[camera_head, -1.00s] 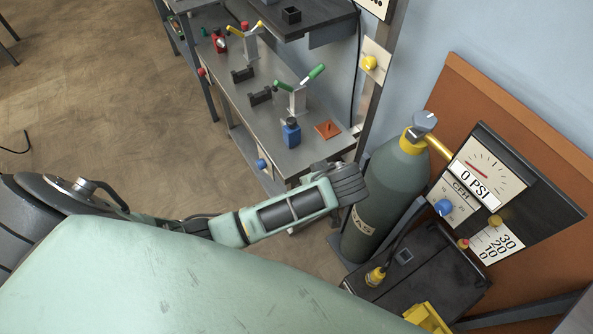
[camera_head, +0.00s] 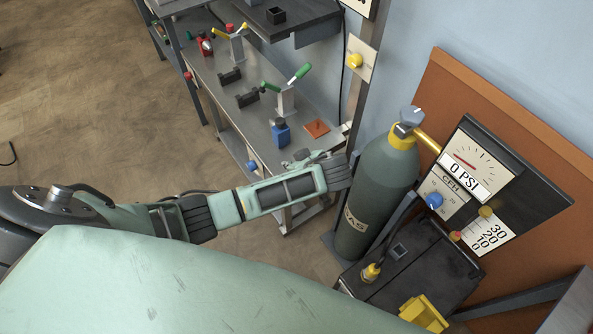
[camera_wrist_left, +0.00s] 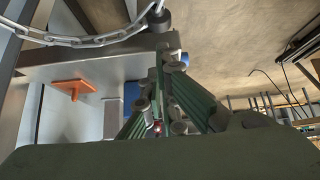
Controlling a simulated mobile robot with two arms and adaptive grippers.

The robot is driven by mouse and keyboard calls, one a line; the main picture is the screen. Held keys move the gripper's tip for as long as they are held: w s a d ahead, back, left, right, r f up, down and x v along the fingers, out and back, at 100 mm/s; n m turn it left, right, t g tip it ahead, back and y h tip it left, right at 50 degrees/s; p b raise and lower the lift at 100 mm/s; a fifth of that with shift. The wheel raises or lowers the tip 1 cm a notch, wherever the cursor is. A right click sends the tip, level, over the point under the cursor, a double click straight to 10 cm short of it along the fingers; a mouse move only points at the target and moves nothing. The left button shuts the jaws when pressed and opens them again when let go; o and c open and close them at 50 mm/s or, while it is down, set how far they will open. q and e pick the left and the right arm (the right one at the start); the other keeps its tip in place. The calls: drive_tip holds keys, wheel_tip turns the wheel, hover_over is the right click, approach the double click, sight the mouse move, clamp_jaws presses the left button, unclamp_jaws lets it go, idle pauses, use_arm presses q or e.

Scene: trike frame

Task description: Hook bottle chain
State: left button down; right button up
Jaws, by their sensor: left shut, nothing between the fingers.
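The gas bottle (camera_head: 375,190), a grey-green cylinder with a yellow collar, stands upright beside the wall panel in the head view. A metal chain (camera_wrist_left: 85,41) hangs in a curve across the upper left of the left wrist view. Its right end reaches a dark round fitting near the top middle. My left gripper (camera_wrist_left: 163,58) is shut and empty, with its fingertips just below that end of the chain; I cannot tell whether they touch it. In the head view my left wrist is close to the bottle's left side. My right gripper is not in view.
A gauge panel (camera_head: 480,180) stands right of the gas bottle. A black welding cart (camera_head: 410,270) is in front. Open floor lies at left.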

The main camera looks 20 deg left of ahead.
use_arm(q)
drive_tip(key=x, duration=0.5)
drive_tip(key=shift+f+b, duration=0.15)
drive_tip(key=shift+b, duration=0.15)
